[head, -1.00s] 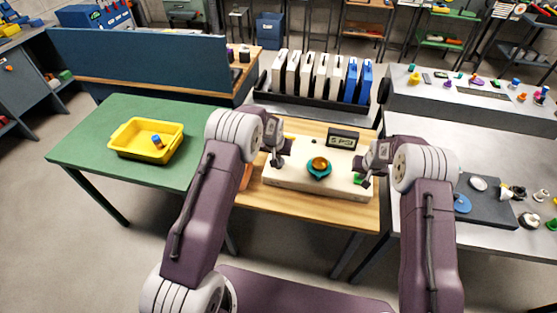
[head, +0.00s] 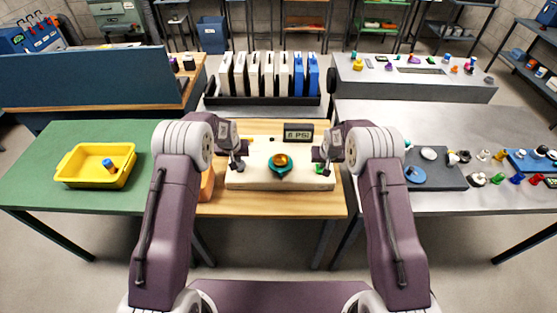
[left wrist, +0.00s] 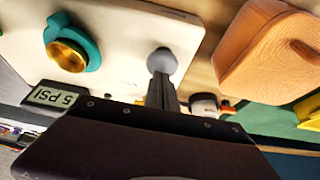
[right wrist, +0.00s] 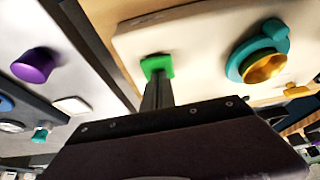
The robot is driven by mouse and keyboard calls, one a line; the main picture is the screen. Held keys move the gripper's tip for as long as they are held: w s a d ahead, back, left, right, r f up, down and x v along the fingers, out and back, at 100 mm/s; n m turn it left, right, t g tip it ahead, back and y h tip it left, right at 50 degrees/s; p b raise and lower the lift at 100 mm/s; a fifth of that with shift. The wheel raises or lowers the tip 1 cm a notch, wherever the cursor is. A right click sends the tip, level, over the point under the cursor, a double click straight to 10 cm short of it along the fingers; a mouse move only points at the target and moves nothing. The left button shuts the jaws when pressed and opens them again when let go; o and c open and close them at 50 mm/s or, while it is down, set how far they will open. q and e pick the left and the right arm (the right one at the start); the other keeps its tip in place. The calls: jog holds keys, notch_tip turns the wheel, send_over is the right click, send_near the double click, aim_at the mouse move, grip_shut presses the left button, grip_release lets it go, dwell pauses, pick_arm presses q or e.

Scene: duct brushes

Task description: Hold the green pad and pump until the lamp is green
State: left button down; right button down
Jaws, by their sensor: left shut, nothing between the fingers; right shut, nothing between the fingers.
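A cream panel box (head: 255,180) sits on the wooden table, with a brass dome in a teal ring (head: 281,163) in its middle. It bears a small green pad (right wrist: 157,64) and a grey round knob (left wrist: 162,62). My right gripper (head: 324,163) is shut and empty, its fingertips at the green pad and seemingly touching it. My left gripper (head: 238,164) is shut and empty, its tips at the grey knob; contact is unclear. I cannot make out a lit lamp.
An orange block (left wrist: 268,55) lies left of the panel box. A yellow tray (head: 95,183) stands on the green table at left. A rack of white and blue panels (head: 268,75) is behind. A dark mat (head: 435,170) with small parts lies at right.

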pick_arm(q)
jog(key=shift+f, duration=1.1)
jog(key=shift+r, duration=1.1)
jog(key=shift+f, duration=1.15)
jog(key=shift+r, duration=1.15)
